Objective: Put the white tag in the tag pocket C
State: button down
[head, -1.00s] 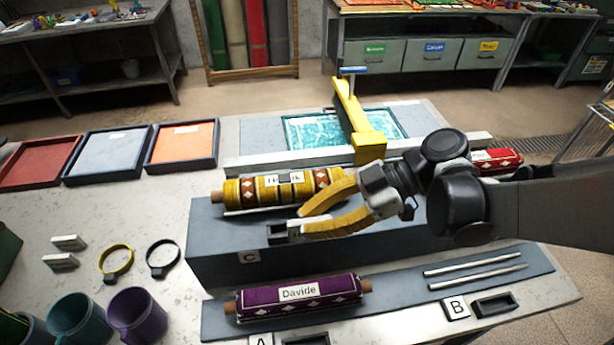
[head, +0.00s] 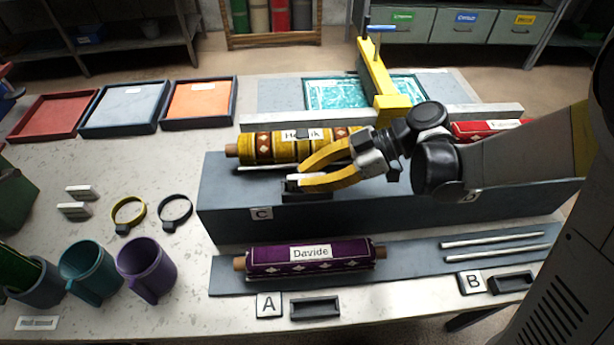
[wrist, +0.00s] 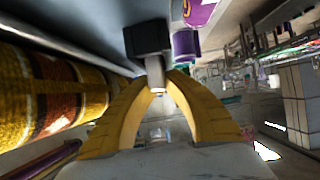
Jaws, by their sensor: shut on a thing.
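My gripper (head: 304,180) has two yellow curved fingers, shut on the small white tag (head: 294,178). In the head view the tag is at the top of the dark tag pocket C (head: 306,196), on the grey raised step near the label C (head: 261,213). In the wrist view the pale tag (wrist: 155,72) stands between the fingertips, with its far end against the dark pocket (wrist: 147,38). The fingers hide part of the tag. I cannot tell how far it sits inside the pocket.
The yellow patterned roll (head: 290,147) lies close behind the gripper. The purple Davide roll (head: 311,258) lies on the lower front strip. Dark pockets by labels A (head: 268,305) and B (head: 471,282) are at the front. Mugs, rings and white tags stand at left.

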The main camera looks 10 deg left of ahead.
jog(key=shift+f, duration=0.2)
jog(key=c, duration=1.5)
grip_release()
jog(key=shift+r, duration=0.25)
jog(key=p+v, duration=0.3)
jog(key=v, duration=0.9)
jog(key=s+d+m+t+h, duration=0.2)
jog(key=d+m+t+h, duration=0.1)
jog(key=m, duration=0.4)
jog(key=s+d+r+m+t+h, duration=0.1)
jog(key=s+d+m+t+h, duration=0.2)
jog(key=d+m+h, duration=0.2)
jog(key=s+d+r+m+t+h, duration=0.1)
jog(key=s+d+m+t+h, duration=0.2)
jog(key=d+m, duration=0.4)
jog(key=shift+d+m+t+h, duration=0.15)
jog(key=shift+m+t+h, duration=0.3)
jog(key=shift+m, duration=0.35)
